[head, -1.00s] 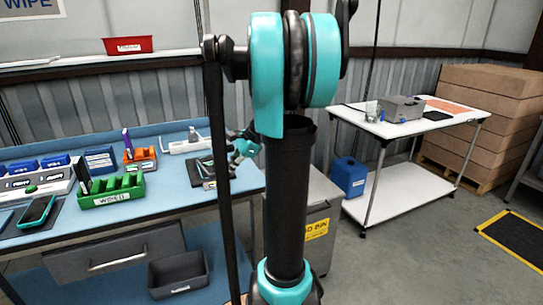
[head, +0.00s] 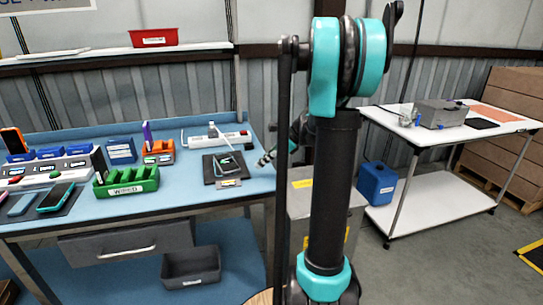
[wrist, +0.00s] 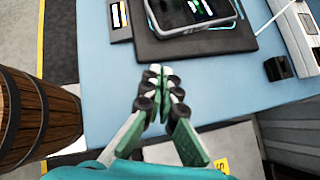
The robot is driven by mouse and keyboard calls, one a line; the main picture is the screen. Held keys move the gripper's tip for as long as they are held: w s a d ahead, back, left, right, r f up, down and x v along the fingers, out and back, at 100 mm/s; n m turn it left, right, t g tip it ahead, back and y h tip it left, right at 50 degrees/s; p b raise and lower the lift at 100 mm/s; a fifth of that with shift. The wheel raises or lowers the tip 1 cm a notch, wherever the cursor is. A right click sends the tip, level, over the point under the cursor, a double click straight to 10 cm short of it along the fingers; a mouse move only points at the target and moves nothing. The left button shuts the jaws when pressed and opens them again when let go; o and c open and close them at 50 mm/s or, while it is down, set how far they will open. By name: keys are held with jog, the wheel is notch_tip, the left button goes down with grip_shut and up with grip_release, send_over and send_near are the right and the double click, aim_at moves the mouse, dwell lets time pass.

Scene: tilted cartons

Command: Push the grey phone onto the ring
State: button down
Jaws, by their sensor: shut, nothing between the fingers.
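A grey-cased phone with a dark screen and green marks (wrist: 190,10) lies on a black pad (wrist: 222,42) at the top of the wrist view, cut off by the frame edge. The same phone (head: 224,161) and pad (head: 211,178) show on the blue bench in the head view. I cannot make out a ring. My gripper (wrist: 160,72) is shut and empty, over the bench's edge, apart from the phone and on the near side of the pad. It also shows in the head view (head: 263,161), right of the pad.
A small labelled block (wrist: 120,20) sits at the pad's left. A white power strip (head: 218,140) lies behind it. A wooden barrel (wrist: 36,118) is beside the bench; a blue strip of bench is bare.

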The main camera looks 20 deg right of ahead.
aim_at(240, 168)
jog(key=a, duration=0.2)
jog(key=w+a+f, duration=0.1)
jog(key=shift+w+a, duration=0.1)
jog(key=shift+a, duration=0.2)
jog(key=shift+w+a, duration=0.2)
jog(key=shift+a, duration=0.35)
jog(key=shift+a, duration=0.1)
jog(key=shift+w+a, duration=0.35)
jog(key=shift+a, duration=0.55)
jog(key=shift+d, duration=0.15)
